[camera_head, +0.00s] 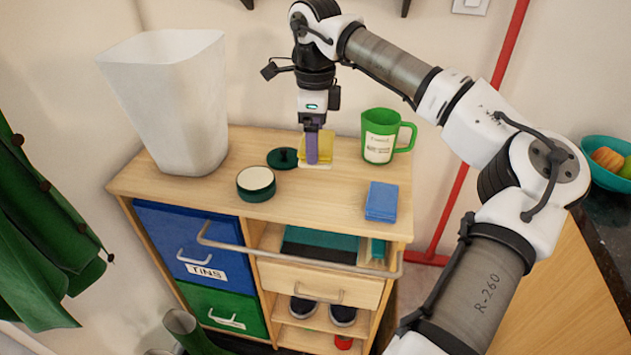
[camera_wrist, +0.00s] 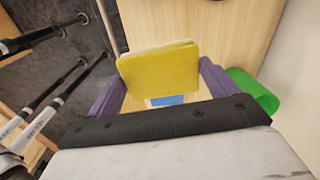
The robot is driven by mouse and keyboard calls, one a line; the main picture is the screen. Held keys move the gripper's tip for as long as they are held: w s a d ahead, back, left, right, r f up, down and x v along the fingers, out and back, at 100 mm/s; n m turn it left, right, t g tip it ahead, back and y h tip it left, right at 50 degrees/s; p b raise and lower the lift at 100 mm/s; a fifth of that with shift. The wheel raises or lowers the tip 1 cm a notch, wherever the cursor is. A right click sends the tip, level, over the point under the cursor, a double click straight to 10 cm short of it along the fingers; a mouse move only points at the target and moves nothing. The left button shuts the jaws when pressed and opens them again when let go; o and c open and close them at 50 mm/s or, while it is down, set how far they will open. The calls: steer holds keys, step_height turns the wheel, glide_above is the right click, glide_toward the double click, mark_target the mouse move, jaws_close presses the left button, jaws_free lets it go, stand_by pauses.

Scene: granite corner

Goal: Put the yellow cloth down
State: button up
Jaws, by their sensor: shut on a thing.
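The yellow cloth (camera_head: 326,146) is a flat, folded-looking piece above the back of the wooden cabinet top (camera_head: 310,203). My gripper (camera_head: 312,158) points down with purple fingers at the cloth. In the wrist view the cloth (camera_wrist: 160,72) sits between the two fingers, its yellow face toward the camera and a pale layer along its far edge. My gripper is shut on it. A pale patch shows at its lower edge in the head view. I cannot tell whether the cloth touches the top.
A green mug (camera_head: 379,146) stands close on the right. A dark green lid (camera_head: 282,158) and an open round tin (camera_head: 256,184) are close on the left. A white bin (camera_head: 180,110) stands at the far left. A blue block (camera_head: 381,202) lies front right. The front middle is clear.

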step_height(320, 180, down, 12)
steer(key=shift+p, duration=0.75)
steer(key=o, duration=0.7)
steer(key=r+b, duration=0.1)
steer(key=r, duration=0.8)
steer(key=r+b, duration=0.1)
steer(key=r, duration=0.3)
steer(key=shift+w+a+r+b, duration=0.25)
steer(key=shift+a+b, duration=0.05)
steer(key=shift+b, duration=0.05)
